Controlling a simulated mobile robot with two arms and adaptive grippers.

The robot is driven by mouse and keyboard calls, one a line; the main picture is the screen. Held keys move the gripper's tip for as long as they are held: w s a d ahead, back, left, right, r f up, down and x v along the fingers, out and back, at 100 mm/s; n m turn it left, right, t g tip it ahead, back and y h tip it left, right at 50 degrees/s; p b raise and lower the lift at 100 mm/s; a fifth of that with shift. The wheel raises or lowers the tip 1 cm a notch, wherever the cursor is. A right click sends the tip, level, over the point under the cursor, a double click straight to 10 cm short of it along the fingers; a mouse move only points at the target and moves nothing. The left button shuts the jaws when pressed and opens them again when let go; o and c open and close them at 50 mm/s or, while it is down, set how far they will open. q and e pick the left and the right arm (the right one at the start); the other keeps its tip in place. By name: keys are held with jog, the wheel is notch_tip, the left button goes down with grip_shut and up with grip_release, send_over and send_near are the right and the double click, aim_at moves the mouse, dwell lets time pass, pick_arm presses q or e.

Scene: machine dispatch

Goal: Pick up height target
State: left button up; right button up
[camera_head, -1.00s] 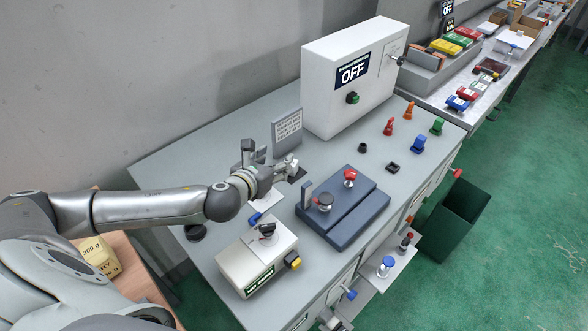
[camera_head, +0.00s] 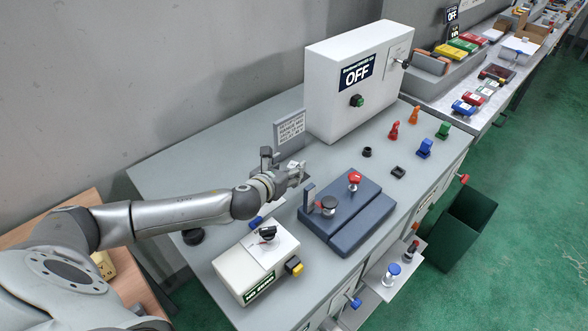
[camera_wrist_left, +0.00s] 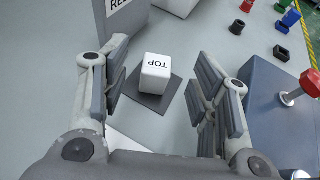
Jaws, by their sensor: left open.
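A small white block marked TOP (camera_wrist_left: 156,70) stands on a dark square pad (camera_wrist_left: 150,103) in the left wrist view; I take it to be the height target. My left gripper (camera_wrist_left: 163,82) is open, one finger on each side of the block in that picture. There is visible space between the block and both fingers. In the head view my left gripper (camera_head: 291,173) is over the back middle of the grey table, and it largely hides the block. My right gripper is not in view.
A sign plate (camera_head: 290,129) stands just behind the gripper. The blue-grey fixture with red and black knobs (camera_head: 345,222) is close on the right. A white box with a black knob (camera_head: 257,262) is in front. The large OFF cabinet (camera_head: 357,85) stands behind right.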

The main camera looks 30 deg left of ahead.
aim_at(295, 164)
pick_arm(q)
jog(key=shift+s+f+p+x, duration=0.1)
jog(key=shift+f+p+x, duration=0.05)
jog(key=shift+x, duration=0.75)
jog(key=shift+s+f+p+x, duration=0.1)
jog(key=shift+f+p+x, duration=0.1)
jog(key=shift+x, duration=0.7)
jog(key=shift+f+p+x, duration=0.1)
jog(key=shift+f+x, duration=0.05)
jog(key=shift+x, duration=0.75)
jog(key=c, duration=1.1)
jog(key=shift+r, duration=0.1)
